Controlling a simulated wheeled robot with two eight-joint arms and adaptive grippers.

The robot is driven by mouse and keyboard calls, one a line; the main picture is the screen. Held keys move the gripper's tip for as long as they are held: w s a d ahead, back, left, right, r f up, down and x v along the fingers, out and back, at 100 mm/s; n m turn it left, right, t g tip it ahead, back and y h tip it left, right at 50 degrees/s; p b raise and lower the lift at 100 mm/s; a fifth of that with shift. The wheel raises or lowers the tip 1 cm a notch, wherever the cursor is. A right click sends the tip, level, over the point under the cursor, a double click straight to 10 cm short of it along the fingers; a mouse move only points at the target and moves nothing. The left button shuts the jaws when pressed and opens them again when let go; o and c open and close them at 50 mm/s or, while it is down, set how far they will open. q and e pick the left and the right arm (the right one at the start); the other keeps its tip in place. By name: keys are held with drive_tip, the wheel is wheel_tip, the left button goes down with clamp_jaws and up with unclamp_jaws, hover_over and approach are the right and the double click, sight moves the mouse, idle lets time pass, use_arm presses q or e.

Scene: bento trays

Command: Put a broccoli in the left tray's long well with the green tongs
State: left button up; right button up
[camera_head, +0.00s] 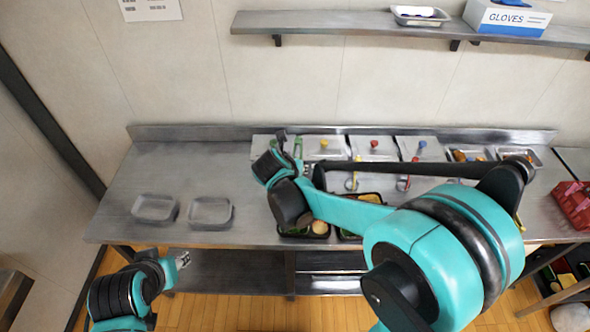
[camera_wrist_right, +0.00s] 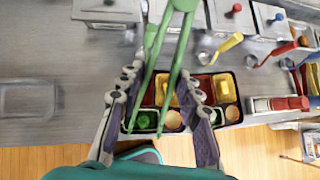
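The green tongs (camera_wrist_right: 154,45) hang between the fingers of my right gripper (camera_wrist_right: 163,68), which close in on both legs. Their legs spread apart, tips low over the left black tray (camera_wrist_right: 124,112). A green item (camera_wrist_right: 145,119), perhaps broccoli, shows in that tray's front left well, by the tips; red and yellow wells lie behind, partly hidden by the tongs. In the head view my right gripper (camera_head: 283,152) is over the counter, and the left tray (camera_head: 289,236) is mostly hidden by my arm. My left gripper (camera_head: 183,259) is low at the counter's front; its fingers are too small to read.
A second black tray (camera_wrist_right: 240,104) stands right of the first. Two grey trays (camera_head: 155,208) (camera_head: 211,212) stand on the left counter. Lidded bins (camera_head: 374,148) with coloured knobs line the back.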

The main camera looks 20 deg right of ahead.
drive_tip(key=shift+r, duration=0.15)
drive_tip(key=shift+c, duration=0.8)
drive_tip(key=shift+r, duration=0.1)
wheel_tip(320, 180, up, 8)
drive_tip(key=p, duration=0.6)
drive_tip(key=shift+a, duration=0.1)
